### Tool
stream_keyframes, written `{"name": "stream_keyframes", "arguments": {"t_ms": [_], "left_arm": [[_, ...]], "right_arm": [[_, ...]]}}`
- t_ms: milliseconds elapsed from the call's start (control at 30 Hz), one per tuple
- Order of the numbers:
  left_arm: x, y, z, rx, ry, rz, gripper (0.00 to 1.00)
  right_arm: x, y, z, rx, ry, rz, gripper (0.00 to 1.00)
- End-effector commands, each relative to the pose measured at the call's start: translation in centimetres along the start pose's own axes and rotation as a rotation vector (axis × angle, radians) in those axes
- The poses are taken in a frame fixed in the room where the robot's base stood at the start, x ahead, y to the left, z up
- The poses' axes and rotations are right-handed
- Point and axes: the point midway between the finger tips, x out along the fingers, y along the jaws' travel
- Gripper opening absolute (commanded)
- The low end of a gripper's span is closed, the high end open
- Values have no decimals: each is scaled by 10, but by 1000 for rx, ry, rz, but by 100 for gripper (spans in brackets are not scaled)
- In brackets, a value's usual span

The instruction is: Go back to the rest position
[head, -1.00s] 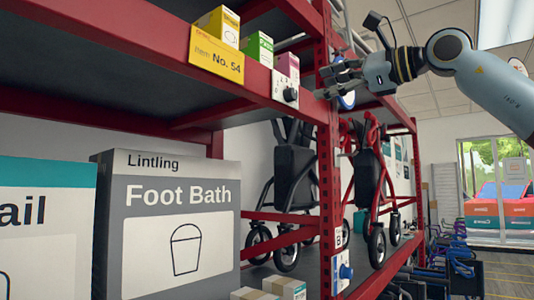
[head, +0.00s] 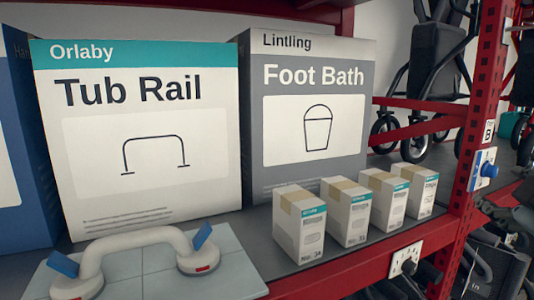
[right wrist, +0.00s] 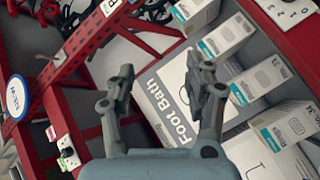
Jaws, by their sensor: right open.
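My right gripper (right wrist: 163,72) is open in the right wrist view, with its two fingers well apart and nothing between them. The grey Foot Bath box (right wrist: 165,110) shows beyond the fingers, apart from them. My left gripper is not in view.
The red shelf (head: 350,273) holds a Tub Rail box (head: 140,205), the Foot Bath box (head: 300,170), several small cartons (head: 300,240) and a white rail with blue levers (head: 135,242).

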Motion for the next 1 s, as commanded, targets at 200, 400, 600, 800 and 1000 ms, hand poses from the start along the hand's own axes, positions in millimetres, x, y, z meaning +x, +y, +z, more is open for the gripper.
{"name": "stream_keyframes", "arguments": {"t_ms": [200,400,600,800,1000], "left_arm": [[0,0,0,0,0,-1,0],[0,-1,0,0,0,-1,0],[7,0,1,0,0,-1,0],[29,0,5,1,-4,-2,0],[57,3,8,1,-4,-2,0]], "right_arm": [[-77,-117,84,277,-388,-376,53],[-151,-177,116,409,-638,-602,53],[-204,-226,140,482,-823,-758,53],[-173,-300,196,473,-850,-759,53],[-156,-395,276,466,-890,-767,53]]}}
